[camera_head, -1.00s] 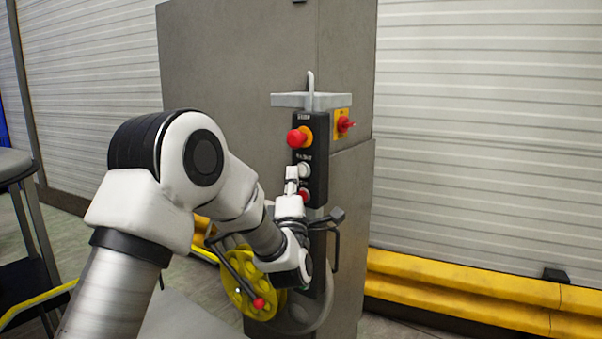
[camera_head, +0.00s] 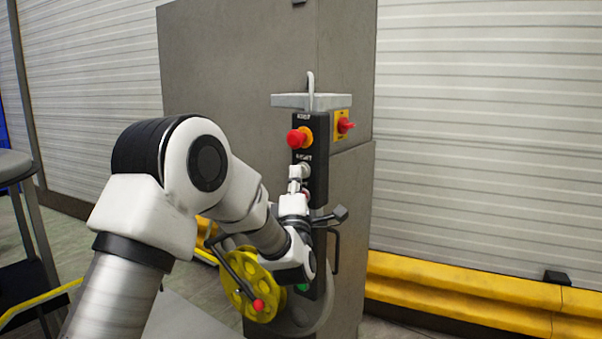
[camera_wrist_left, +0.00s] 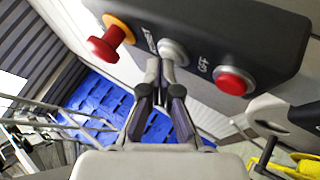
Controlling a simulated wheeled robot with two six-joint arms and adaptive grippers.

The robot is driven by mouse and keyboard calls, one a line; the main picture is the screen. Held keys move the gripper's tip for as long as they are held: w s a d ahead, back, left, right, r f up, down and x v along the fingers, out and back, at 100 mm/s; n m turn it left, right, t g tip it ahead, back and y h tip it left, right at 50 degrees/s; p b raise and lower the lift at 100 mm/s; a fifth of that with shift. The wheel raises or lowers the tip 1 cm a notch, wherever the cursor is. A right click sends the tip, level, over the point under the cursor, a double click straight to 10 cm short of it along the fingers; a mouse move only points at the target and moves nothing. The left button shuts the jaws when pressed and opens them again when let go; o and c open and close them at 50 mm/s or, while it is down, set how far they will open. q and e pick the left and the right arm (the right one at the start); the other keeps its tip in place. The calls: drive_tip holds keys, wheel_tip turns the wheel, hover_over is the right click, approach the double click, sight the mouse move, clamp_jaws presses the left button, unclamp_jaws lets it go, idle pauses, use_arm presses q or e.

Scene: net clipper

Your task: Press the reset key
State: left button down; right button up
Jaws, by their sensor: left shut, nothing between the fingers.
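The black control box (camera_head: 319,150) on the grey cabinet carries a column of buttons. The pale grey-white button, the reset key (camera_head: 306,168), sits between the red mushroom knob (camera_head: 296,138) above and a red button below, which my left gripper mostly covers. My left gripper (camera_head: 295,176) is shut and empty, its tips at the reset key. In the left wrist view the closed fingertips (camera_wrist_left: 164,68) overlap the lower edge of the reset key (camera_wrist_left: 174,48); I cannot tell whether they touch it. The red button (camera_wrist_left: 235,80) labelled OFF is clear to the right. My right gripper is not in view.
A red rotary switch on a yellow plate (camera_head: 343,125) is on the cabinet's side. A yellow handwheel (camera_head: 243,283) with a red-tipped lever stands below my left wrist. A yellow barrier (camera_head: 470,295) runs along the floor right. A dark stool-like stand is at far left.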

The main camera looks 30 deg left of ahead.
use_arm(q)
drive_tip(key=shift+w, duration=0.1)
idle(0.4)
drive_tip(key=shift+s+b, duration=0.65)
drive_tip(key=shift+s, duration=0.15)
drive_tip(key=s+b, duration=0.1)
drive_tip(key=s, duration=0.2)
drive_tip(key=s+b, duration=0.1)
drive_tip(key=s, duration=0.1)
drive_tip(key=shift+a+b, duration=0.25)
drive_tip(key=shift+b, duration=0.1)
